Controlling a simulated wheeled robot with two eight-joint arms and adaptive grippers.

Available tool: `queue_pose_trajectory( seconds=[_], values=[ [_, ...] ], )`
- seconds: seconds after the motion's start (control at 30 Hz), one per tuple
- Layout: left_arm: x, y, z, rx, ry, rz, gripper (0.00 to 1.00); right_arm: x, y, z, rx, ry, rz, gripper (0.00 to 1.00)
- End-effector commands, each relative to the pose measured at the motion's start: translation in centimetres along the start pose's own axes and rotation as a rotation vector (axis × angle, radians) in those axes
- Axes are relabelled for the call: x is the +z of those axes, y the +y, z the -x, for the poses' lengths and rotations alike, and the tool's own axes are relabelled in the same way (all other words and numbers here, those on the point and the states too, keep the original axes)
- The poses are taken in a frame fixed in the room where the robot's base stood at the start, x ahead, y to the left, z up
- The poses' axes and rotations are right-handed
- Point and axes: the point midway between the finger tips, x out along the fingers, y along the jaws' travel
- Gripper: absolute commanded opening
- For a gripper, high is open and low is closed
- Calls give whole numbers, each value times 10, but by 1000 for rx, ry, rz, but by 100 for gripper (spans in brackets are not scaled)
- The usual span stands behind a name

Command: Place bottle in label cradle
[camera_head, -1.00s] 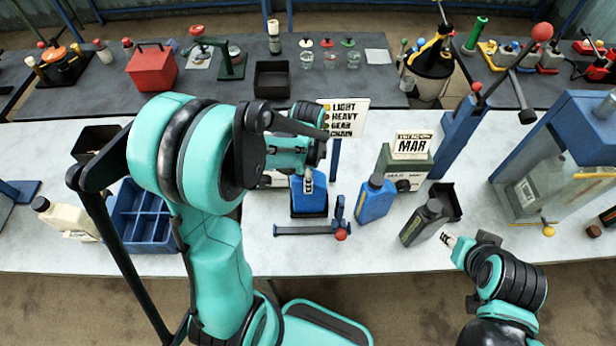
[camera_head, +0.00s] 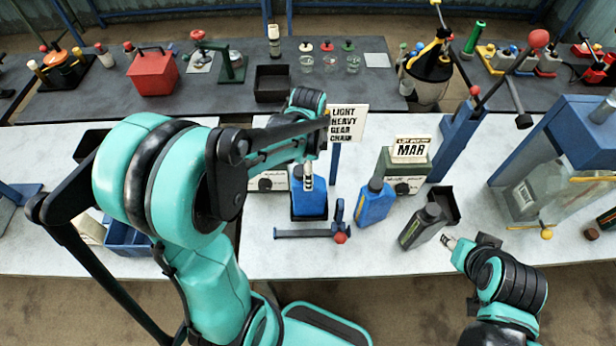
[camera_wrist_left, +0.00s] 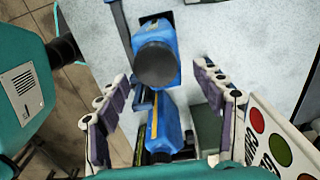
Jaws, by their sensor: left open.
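A blue bottle (camera_head: 311,205) with a wide black cap (camera_wrist_left: 157,65) stands upright below my left gripper. Its lower part is in a dark-edged blue base in the head view; I cannot tell whether this is the label cradle. My left gripper (camera_head: 308,177) is above the bottle. In the left wrist view its fingers (camera_wrist_left: 165,105) are spread wide, apart from the bottle. A blue bracket (camera_head: 310,232) with a red knob lies in front of the bottle. A second blue bottle (camera_head: 374,204) stands to the right. My right gripper (camera_head: 449,242) is beside a dark grey bottle (camera_head: 421,228).
A green label device with a MAR sign (camera_head: 411,150) and a LIGHT HEAVY GEAR CHAIN sign (camera_head: 348,123) stand behind. A blue post (camera_head: 457,145) and a clear tank (camera_head: 540,185) are at right. My left arm partly hides the blue divided crate (camera_head: 125,240).

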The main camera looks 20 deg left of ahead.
Motion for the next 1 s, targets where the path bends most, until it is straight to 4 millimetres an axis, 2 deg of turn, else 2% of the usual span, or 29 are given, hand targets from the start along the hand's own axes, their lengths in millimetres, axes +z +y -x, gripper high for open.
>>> queue_pose_trajectory(
  seconds=[0.03, 0.2, 0.4, 0.53, 0.67, 0.8, 1.0],
  values=[
    [0, 1, 14, 0, 0, 0, 68, -2, 0, 3, 0, 0, 0, 41],
    [0, 0, 46, 0, 0, 0, 68, -5, 0, 7, 0, 0, 0, 41],
    [0, 1, 65, -3, 1, 6, 68, -7, 0, 9, 0, 0, 0, 41],
    [0, 11, 76, -46, 20, 87, 68, -7, 0, 9, 0, 0, 0, 41],
    [2, 35, 91, -144, 84, 294, 68, -6, 0, 9, 0, 0, 0, 41],
    [4, 63, 103, -255, 214, 577, 68, -6, 0, 9, 0, 0, 0, 41],
    [6, 93, 107, -336, 423, 908, 68, -6, 0, 9, 0, 0, 0, 41]
  ],
)
